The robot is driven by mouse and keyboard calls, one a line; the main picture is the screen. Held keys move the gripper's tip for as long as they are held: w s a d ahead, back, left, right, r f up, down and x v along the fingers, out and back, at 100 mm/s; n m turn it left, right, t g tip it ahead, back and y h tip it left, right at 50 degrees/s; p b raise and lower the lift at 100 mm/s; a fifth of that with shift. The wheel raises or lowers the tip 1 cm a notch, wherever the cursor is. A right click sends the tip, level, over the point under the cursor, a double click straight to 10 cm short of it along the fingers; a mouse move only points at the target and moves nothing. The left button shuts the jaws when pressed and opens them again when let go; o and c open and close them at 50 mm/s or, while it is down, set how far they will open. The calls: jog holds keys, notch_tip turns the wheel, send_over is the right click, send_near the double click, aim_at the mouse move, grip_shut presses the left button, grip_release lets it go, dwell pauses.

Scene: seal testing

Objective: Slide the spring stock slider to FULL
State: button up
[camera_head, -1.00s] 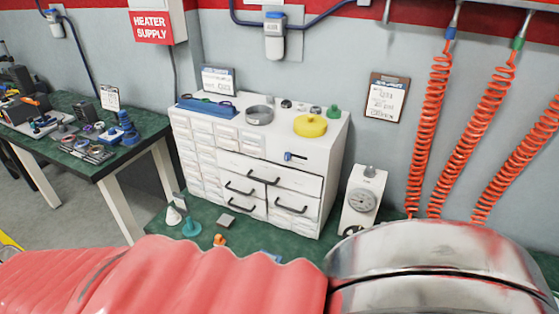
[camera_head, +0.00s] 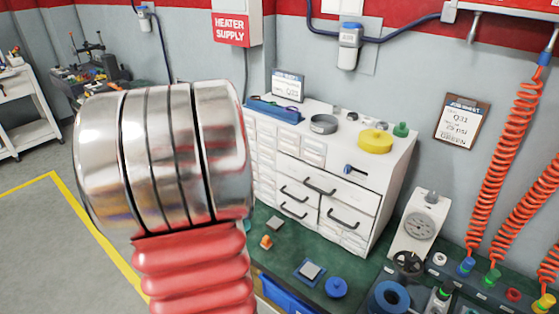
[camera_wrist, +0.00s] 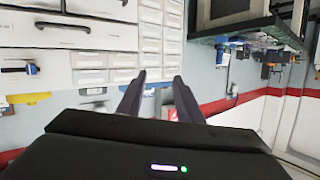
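A small blue slider (camera_head: 352,169) sits in a short dark slot on the front of the white drawer cabinet (camera_head: 385,190), above the right-hand drawers. No FULL marking is readable. In the wrist view, which is upside down, the slider (camera_wrist: 18,70) shows near the left edge beside a black drawer handle. My gripper (camera_wrist: 159,76) is open and empty, its two dark fingers pointing at the small-drawer side of the cabinet, away from the slider. In the head view my arm covers the left middle, and my gripper is not visible.
On the cabinet top are a blue tray (camera_head: 273,110), a metal ring (camera_head: 323,124) and a yellow disc (camera_head: 375,141). A dial gauge (camera_head: 418,226) stands right of it. Small parts lie on the green bench (camera_head: 300,245) in front. Orange coiled hoses (camera_head: 495,165) hang at right.

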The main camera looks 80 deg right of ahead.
jog(key=s+f+m+g, duration=0.1)
jog(key=s+m+g, duration=0.4)
jog(key=s, duration=1.9)
jog(key=g, duration=0.4)
jog(key=shift+d+f+g+h, duration=0.25)
jog(key=shift+f+g+h, duration=0.1)
jog(key=shift+g+h, duration=0.05)
jog(key=shift+w+d, duration=0.1)
jog(key=shift+w, duration=0.15)
